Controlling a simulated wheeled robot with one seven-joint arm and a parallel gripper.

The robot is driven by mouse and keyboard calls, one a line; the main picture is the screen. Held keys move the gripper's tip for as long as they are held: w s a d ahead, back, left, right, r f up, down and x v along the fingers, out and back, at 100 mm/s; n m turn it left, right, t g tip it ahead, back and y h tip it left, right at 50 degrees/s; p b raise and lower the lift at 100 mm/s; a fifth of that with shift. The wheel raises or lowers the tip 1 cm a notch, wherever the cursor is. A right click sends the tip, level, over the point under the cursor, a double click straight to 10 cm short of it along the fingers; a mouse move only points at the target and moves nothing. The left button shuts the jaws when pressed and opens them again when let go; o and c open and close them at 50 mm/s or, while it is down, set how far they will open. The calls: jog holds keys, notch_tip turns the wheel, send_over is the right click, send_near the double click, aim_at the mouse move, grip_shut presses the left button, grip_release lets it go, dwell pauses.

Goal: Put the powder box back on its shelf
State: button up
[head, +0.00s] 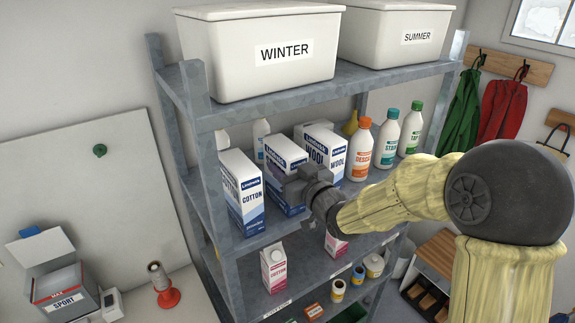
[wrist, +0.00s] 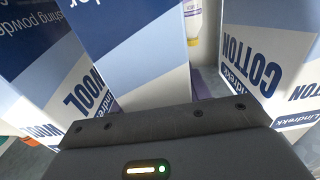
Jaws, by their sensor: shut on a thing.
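The powder box (head: 283,158) is white and blue. It stands upright on the middle shelf (head: 262,238), between the COTTON box (head: 242,195) and the WOOL boxes (head: 334,160). My gripper (head: 296,185) is shut on this box from the front and covers part of its face. In the wrist view the held box (wrist: 135,45) rises straight ahead, with the COTTON box (wrist: 262,70) right and a WOOL box (wrist: 45,70) left. My fingertips and the box's base are hidden, so I cannot tell whether it touches the shelf.
Orange, teal and green-capped bottles (head: 361,150) stand right of the WOOL boxes. WINTER (head: 270,85) and SUMMER (head: 400,55) bins fill the top shelf. A metal post (head: 208,150) stands left.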

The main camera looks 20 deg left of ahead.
jog(key=shift+f+b, duration=0.15)
jog(key=shift+b, duration=0.15)
jog(key=o, duration=1.5)
jog(key=shift+r+p, duration=0.2)
jog(key=shift+p, duration=0.1)
jog(key=b+v, duration=0.4)
jog(key=v, duration=0.8)
jog(key=shift+b, duration=0.35)
jog(key=shift+w+d, duration=0.1)
